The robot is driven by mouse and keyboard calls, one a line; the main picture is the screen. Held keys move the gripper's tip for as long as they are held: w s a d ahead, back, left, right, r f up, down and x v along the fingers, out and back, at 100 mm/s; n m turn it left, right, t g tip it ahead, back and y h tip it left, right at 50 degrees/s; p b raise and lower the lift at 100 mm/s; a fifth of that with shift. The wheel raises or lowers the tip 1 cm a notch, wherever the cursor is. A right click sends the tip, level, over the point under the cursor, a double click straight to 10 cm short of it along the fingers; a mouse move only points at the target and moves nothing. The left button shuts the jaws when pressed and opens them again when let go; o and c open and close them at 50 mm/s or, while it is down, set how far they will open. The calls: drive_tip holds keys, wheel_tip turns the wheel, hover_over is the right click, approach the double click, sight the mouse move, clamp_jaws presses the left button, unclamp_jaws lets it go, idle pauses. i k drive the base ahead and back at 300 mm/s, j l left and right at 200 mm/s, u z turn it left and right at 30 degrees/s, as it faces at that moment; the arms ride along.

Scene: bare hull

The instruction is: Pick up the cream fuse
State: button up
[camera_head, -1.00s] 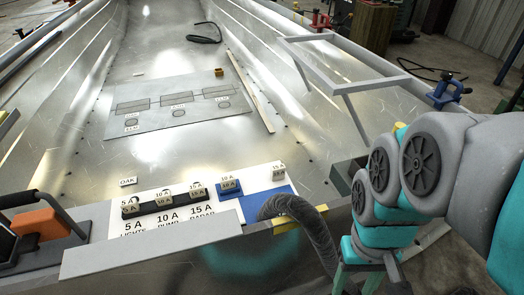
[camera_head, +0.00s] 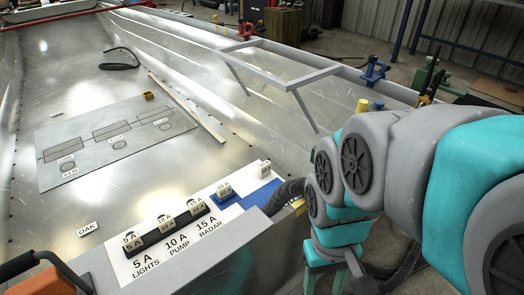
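Several small cream blocks that look like fuses stand on the white labelled panel (camera_head: 185,262). A row of them, including a cream fuse (camera_head: 131,247), sits in the black holder (camera_head: 166,233) above the labels 5 A, 10 A and 15 A. Another cream fuse (camera_head: 224,190) is at the blue block (camera_head: 232,197). One cream fuse (camera_head: 265,169) stands apart at the panel's far right end, by the blue patch (camera_head: 262,194). My gripper (camera_head: 330,285) hangs at the bottom edge, right of the panel and apart from the fuses. Its fingertips are cut off, so its opening is hidden.
An orange-handled item (camera_head: 18,266) stands at the left of the panel. A dark hose (camera_head: 285,195) lies between the panel and my arm. A grey plate with outlines (camera_head: 115,140) and an OAK tag (camera_head: 88,228) lie on the bare metal hull floor.

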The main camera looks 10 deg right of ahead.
sight(224, 189)
drive_tip(key=i+l+u, duration=0.15)
drive_tip(key=l, duration=0.25)
drive_tip(key=i+l+u, duration=0.15)
drive_tip(key=l, duration=0.3)
drive_tip(key=i+l+u, duration=0.15)
drive_tip(key=l, duration=0.3)
drive_tip(key=k+j, duration=0.05)
